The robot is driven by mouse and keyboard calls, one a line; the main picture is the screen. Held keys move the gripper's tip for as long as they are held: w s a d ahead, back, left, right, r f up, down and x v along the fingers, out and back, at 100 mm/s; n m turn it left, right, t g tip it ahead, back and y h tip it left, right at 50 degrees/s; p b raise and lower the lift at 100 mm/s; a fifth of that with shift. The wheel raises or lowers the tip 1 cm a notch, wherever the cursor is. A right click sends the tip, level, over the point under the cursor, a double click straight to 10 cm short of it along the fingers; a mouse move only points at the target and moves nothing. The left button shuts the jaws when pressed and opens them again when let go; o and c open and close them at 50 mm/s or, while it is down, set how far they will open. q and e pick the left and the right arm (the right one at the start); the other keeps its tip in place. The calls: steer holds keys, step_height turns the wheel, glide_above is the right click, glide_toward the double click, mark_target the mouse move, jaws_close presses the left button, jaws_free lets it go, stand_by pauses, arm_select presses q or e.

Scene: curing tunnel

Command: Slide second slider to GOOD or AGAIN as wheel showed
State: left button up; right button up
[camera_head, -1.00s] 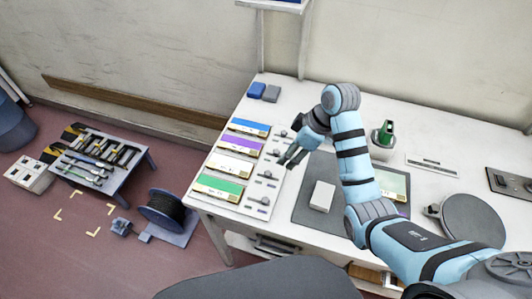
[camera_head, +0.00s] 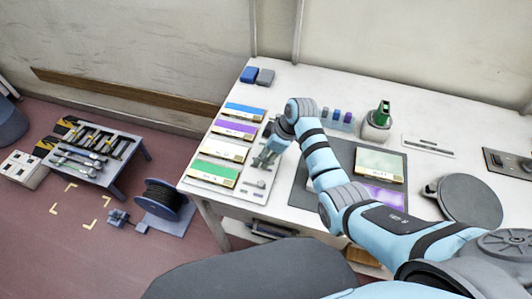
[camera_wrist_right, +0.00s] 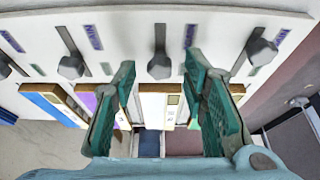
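The slider board (camera_head: 253,192) lies at the table's left side, with a row of grey knobs beside blue, purple, white and green cards. In the right wrist view, my right gripper (camera_wrist_right: 158,95) is open and points at the board. A grey knob (camera_wrist_right: 160,66) in line with the white card (camera_wrist_right: 160,105) shows between its fingers, with no clear contact. Another knob (camera_wrist_right: 70,66) stands left of the fingers and one (camera_wrist_right: 262,50) right. Purple word labels (camera_wrist_right: 190,36) sit by the slots. The round grey wheel (camera_head: 470,199) is at the right. My left gripper is out of view.
A dark mat (camera_head: 300,198) lies right of the board, partly under my right arm, with a pale card (camera_head: 379,163) on it. A green-topped holder (camera_head: 378,122) and small coloured pieces (camera_head: 336,115) stand behind. Blue and grey blocks (camera_head: 257,75) sit at the back left.

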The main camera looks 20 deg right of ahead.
steer(key=shift+s+r, duration=0.1)
steer(key=c, duration=0.5)
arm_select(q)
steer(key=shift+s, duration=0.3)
arm_select(e)
jaws_close()
steer(key=shift+w+a, duration=0.7)
steer(key=shift+a, duration=0.3)
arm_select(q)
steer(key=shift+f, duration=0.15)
arm_select(e)
steer(key=shift+a, duration=0.1)
steer(key=shift+o, duration=1.2)
jaws_free()
steer(key=shift+o, duration=1.3)
steer(key=shift+w, duration=0.1)
steer(key=shift+a, duration=0.1)
